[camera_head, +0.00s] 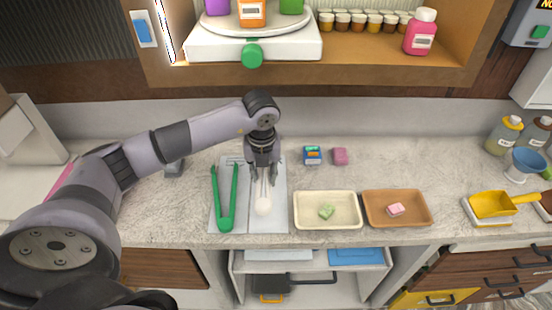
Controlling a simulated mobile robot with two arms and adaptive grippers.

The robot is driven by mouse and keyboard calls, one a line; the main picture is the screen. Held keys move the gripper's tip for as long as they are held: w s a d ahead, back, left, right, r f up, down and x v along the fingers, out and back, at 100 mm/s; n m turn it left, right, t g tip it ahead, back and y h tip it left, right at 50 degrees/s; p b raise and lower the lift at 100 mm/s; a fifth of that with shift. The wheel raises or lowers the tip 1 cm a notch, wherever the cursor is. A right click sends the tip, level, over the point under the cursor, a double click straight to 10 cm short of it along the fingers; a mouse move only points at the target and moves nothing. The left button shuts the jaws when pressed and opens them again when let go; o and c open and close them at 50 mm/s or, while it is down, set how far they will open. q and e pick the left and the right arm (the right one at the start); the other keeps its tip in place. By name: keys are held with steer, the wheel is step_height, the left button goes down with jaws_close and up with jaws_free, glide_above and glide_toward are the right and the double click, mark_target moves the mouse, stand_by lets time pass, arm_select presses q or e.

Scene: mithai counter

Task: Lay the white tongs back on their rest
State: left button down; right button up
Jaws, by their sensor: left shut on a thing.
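The white tongs (263,204) are in my left gripper (264,180), pointing toward the counter's front edge. They are over the right one of two pale rest plates (275,222); I cannot tell whether they touch it. My left gripper is shut on their back end and hides part of them. Green tongs (219,200) lie on the left pale plate (242,224), just left of my gripper. My right gripper is not in view.
A cream tray (327,193) with a green sweet and a brown tray (428,212) with a pink sweet stand to the right. Small blue (312,155) and pink (340,156) blocks lie behind them. A yellow scoop (490,205) is at far right.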

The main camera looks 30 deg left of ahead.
arm_select(q)
steer(key=shift+s+f+b, duration=0.85)
steer(key=shift+f, duration=0.05)
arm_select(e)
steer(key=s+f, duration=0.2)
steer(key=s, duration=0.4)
arm_select(q)
steer(key=f+b, duration=0.2)
steer(key=f, duration=0.1)
steer(key=f+b, duration=0.1)
steer(key=f, duration=0.1)
steer(key=shift+w+f, duration=0.2)
steer(key=shift+w, duration=0.15)
step_height(320, 180, down, 3)
steer(key=b, duration=0.3)
steer(key=shift+f, duration=0.35)
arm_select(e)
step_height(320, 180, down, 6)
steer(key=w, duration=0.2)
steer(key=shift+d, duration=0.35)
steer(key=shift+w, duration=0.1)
